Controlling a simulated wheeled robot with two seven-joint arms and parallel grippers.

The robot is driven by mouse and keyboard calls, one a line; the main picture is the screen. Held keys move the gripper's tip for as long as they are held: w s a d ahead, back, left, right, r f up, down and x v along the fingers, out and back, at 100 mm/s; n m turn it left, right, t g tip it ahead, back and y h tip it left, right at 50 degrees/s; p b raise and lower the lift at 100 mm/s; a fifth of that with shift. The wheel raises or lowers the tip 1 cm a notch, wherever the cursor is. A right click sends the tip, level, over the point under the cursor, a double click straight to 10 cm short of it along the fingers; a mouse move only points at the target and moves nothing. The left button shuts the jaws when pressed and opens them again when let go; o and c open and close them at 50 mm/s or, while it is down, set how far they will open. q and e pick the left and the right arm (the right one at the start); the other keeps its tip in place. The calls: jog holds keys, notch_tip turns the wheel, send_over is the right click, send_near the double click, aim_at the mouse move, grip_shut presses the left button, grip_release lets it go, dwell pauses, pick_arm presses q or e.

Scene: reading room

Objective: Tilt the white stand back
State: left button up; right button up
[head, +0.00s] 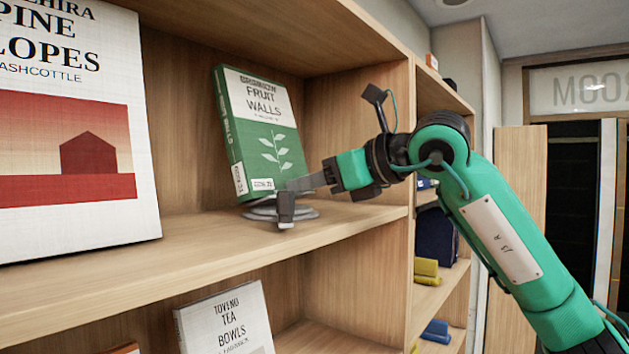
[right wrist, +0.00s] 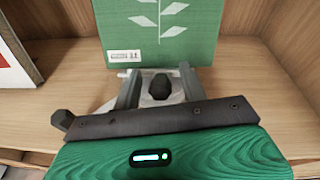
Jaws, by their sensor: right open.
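The white stand (head: 262,213) is low and round-based on the middle shelf; it looks pale grey. A green book titled Fruit Walls (head: 262,130) leans back on it and hides its upper part. My right gripper (head: 288,203) is open at the front of the stand, with a finger pointing down over the base. In the right wrist view, its two fingers lie either side of a dark rounded knob, with a pale part of the stand (right wrist: 150,101) around it and the green book (right wrist: 160,40) behind. I cannot tell whether the fingers touch the stand. My left gripper is not in view.
A large white and red book (head: 70,130) stands at the left on the same shelf. A wooden upright (head: 360,100) closes the bay at the right. Another book, Tea Bowls (head: 228,320), stands on the shelf below. Bare shelf (head: 200,245) lies in front.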

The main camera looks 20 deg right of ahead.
jog(key=shift+s+d+b, duration=0.3)
jog(key=shift+d+b, duration=0.05)
jog(key=b+v, duration=0.5)
jog(key=v, duration=0.8)
jog(key=shift+b, duration=0.4)
